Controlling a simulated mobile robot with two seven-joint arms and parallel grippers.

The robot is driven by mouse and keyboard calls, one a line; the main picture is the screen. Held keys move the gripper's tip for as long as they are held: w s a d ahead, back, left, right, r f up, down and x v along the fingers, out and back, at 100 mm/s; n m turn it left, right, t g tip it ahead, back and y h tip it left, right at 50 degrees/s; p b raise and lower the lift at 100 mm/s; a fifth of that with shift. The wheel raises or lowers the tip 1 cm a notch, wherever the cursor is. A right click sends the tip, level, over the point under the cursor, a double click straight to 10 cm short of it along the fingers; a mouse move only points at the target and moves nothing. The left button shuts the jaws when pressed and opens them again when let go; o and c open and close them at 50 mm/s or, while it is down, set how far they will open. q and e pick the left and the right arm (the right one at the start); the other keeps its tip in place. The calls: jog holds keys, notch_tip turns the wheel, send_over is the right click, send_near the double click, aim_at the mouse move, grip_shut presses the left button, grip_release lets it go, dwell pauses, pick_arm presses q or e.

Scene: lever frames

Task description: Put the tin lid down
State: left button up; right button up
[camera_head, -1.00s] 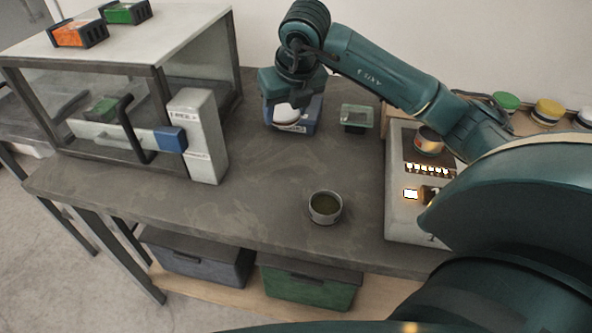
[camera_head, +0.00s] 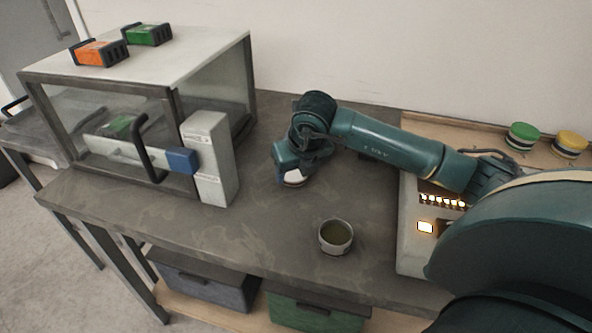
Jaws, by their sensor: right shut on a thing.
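The tin lid (camera_head: 293,179) is a small pale disc at the middle of the dark table. My right gripper (camera_head: 294,168) is shut on it from above, with the arm reaching in from the right. The gripper covers part of the lid, and I cannot tell whether it touches the table. An open round tin (camera_head: 336,238) with dark green contents stands upright nearer the table's front edge, to the right of the lid and apart from it. My left gripper is not in view.
A glass-sided cabinet (camera_head: 143,62) with a black handle stands at the left. A panel with lit buttons (camera_head: 425,227) is at the right, partly behind my arm. Green (camera_head: 523,136) and yellow (camera_head: 569,144) jars stand at the back right. Bare table surrounds the tin.

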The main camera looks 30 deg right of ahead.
jog(key=shift+f, duration=0.1)
jog(key=shift+f, duration=0.15)
jog(key=o, duration=1)
jog(key=shift+c, duration=0.2)
jog(key=shift+r, duration=0.6)
pick_arm(q)
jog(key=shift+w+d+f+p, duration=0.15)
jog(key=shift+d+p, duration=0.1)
jog(key=shift+p, duration=0.2)
pick_arm(e)
jog(key=v, duration=1.1)
jog(key=shift+s, duration=0.2)
jog(key=shift+r, duration=0.15)
